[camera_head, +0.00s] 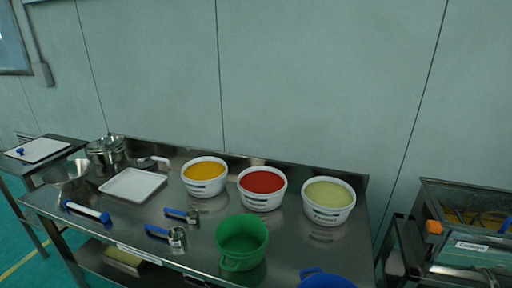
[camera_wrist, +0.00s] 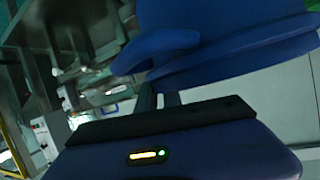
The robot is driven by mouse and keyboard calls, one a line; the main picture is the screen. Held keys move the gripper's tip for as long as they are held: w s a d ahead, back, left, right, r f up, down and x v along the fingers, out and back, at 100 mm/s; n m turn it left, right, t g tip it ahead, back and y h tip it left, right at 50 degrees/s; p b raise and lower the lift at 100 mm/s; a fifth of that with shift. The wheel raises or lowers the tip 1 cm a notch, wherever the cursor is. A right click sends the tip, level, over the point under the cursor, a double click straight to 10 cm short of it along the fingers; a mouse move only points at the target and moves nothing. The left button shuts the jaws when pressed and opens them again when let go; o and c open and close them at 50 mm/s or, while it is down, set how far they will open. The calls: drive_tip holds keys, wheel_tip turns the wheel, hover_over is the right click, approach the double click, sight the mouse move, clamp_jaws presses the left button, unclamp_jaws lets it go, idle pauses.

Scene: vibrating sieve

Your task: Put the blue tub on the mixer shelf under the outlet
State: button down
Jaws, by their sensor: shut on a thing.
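The blue tub (camera_head: 327,281) shows at the bottom edge of the head view, in front of the steel table's front edge, mostly cut off. In the wrist view the blue tub (camera_wrist: 225,45) fills the top, tilted in the picture, with its handle to the left. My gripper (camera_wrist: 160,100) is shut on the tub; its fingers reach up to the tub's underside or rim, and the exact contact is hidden. My gripper is not visible in the head view. The mixer shelf and outlet cannot be made out for certain in either view.
The steel table (camera_head: 300,240) holds a green tub (camera_head: 242,243), white tubs of yellow (camera_head: 205,188), red (camera_head: 262,203) and pale green (camera_head: 328,217) contents, a white tray (camera_head: 133,199) and blue-handled scoops. A steel machine (camera_head: 468,250) stands at the right, beyond a gap.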

wheel_tip(320, 180, down, 14)
drive_tip(key=a+n+t+y, duration=0.2)
drive_tip(key=a+n+y, duration=0.1)
drive_tip(key=n+y, duration=0.3)
drive_tip(key=shift+s+f+y, duration=0.2)
drive_tip(key=shift+s+y, duration=0.2)
drive_tip(key=shift+y, duration=0.1)
drive_tip(key=shift+d, duration=0.1)
